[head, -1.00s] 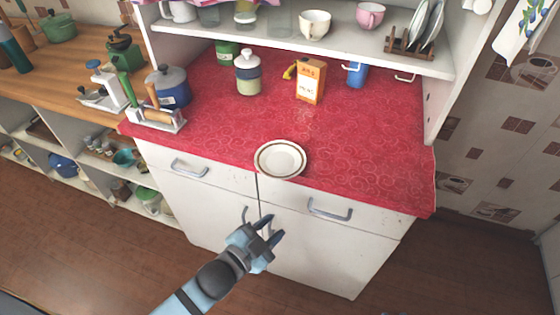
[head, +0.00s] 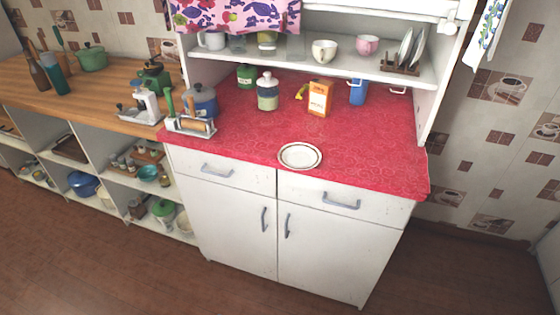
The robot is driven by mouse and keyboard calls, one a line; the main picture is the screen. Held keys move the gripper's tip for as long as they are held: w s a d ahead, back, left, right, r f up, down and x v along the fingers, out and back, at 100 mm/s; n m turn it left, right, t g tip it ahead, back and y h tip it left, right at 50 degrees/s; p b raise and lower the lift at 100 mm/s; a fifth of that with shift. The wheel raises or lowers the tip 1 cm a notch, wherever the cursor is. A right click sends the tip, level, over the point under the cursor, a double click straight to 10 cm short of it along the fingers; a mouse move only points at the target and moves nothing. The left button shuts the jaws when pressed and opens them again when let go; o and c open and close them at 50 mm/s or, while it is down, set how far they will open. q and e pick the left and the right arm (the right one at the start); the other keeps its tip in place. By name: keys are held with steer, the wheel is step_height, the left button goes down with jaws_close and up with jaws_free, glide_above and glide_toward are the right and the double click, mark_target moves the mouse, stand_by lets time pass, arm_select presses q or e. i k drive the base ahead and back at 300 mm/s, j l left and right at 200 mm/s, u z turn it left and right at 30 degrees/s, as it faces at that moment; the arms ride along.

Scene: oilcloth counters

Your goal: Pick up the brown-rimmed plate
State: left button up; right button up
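The brown-rimmed plate (head: 300,156) lies flat near the front edge of the red oilcloth counter (head: 365,166). It is white with a thin brown ring near its rim, and nothing covers it. Neither of my grippers shows in the head view now, so I cannot see how either stands relative to the plate.
An orange box (head: 320,98), a striped jar (head: 267,92) and a blue mug (head: 357,91) stand behind the plate. A shelf (head: 350,65) overhangs the back. The counter's right part is clear.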

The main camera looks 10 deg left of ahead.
mark_target(300, 156)
steer(key=i+l+u, duration=0.1)
steer(key=u, duration=1.1)
steer(key=l, duration=0.75)
steer(key=i+l, duration=0.1)
steer(key=l, duration=0.65)
steer(key=i+l, duration=0.1)
steer(key=l, duration=0.65)
